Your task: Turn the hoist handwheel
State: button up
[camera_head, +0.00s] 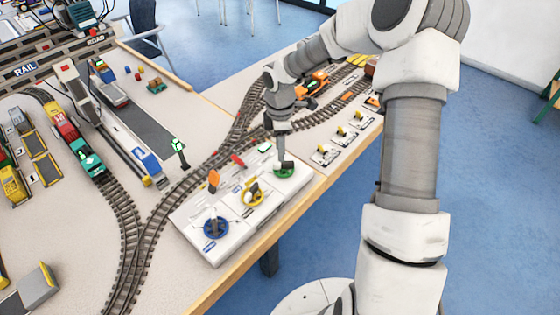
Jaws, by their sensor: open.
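A white control panel (231,225) lies at the table's front edge with three handwheels in a row. The blue handwheel (216,229) is nearest, the yellow handwheel (252,194) is in the middle, and the green handwheel (284,173) is farthest. The labels are too small to read, so I cannot tell which one is the hoist handwheel. My gripper (284,163) points down at the green handwheel and hides part of it. It is open; I cannot tell whether its fingers touch the wheel.
Curved model rail track (190,180) runs behind the panel. Several small lever switches (340,142) stand to its right. An orange flag-like piece (213,180) rises behind the blue wheel. Model trains (75,140) and cranes fill the left side. Blue floor lies beyond the table edge.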

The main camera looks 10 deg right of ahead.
aim_at(284, 167)
notch_tip(284, 167, down, 5)
jog(key=shift+f, duration=0.15)
grip_shut()
dwell(0.4)
